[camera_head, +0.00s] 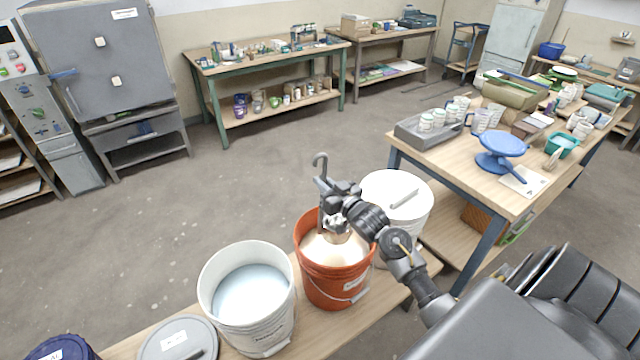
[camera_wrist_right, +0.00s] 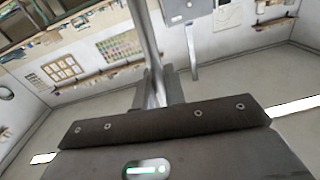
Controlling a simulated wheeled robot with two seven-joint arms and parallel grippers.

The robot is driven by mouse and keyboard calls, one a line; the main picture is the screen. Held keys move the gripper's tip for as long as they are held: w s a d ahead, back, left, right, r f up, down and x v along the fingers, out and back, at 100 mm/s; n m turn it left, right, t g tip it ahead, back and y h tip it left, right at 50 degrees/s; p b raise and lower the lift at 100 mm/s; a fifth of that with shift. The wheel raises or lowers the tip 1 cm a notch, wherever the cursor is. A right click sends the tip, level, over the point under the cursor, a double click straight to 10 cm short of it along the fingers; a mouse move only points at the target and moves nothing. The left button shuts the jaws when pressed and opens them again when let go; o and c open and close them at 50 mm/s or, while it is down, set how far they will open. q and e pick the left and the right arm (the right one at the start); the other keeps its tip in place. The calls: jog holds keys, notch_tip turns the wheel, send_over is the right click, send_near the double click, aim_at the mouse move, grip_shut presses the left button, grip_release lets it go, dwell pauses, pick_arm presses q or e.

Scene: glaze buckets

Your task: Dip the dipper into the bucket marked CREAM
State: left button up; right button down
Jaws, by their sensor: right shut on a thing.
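My right gripper (camera_head: 328,192) is shut on the grey metal dipper (camera_head: 321,167), whose hooked handle top rises above the fingers. The handle is upright, and the dipper's lower end is over or in the orange bucket (camera_head: 312,283). The arm partly hides that end, so I cannot tell how deep it sits. The orange bucket holds a pale cream liquid; its white label is too small to read. In the right wrist view the dipper's handle (camera_wrist_right: 149,45) runs up from between the fingers. My left gripper is not in view.
A white bucket of pale blue liquid (camera_head: 211,304) stands left of the orange one, and a lidded white bucket (camera_head: 410,213) stands behind right. A grey lid (camera_head: 160,350) and a dark blue container (camera_head: 60,350) are at front left. A crowded worktable (camera_head: 420,165) stands at right.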

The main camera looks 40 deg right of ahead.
jog(key=m+b, duration=0.1)
jog(key=b, duration=0.4)
send_over(329, 220)
notch_tip(329, 220, down, 5)
jog(key=f+b, duration=0.2)
jog(key=f, duration=0.1)
jog(key=f+b, duration=0.2)
jog(key=f, duration=0.2)
jog(key=f+b, duration=0.2)
jog(key=f, duration=0.2)
jog(key=shift+s+d+f+b, duration=0.15)
jog(key=shift+s+b, duration=0.1)
jog(key=shift+b, duration=0.1)
jog(key=shift+f+b, duration=0.35)
jog(key=shift+f, duration=0.4)
jog(key=shift+s+a+f, duration=0.1)
jog(key=shift+a+f, duration=0.15)
jog(key=shift+f, duration=0.15)
jog(key=shift+w+f, duration=0.1)
jog(key=shift+w, duration=0.1)
jog(key=shift+d+r, duration=0.1)
jog(key=shift+r, duration=0.15)
dwell(1.2)
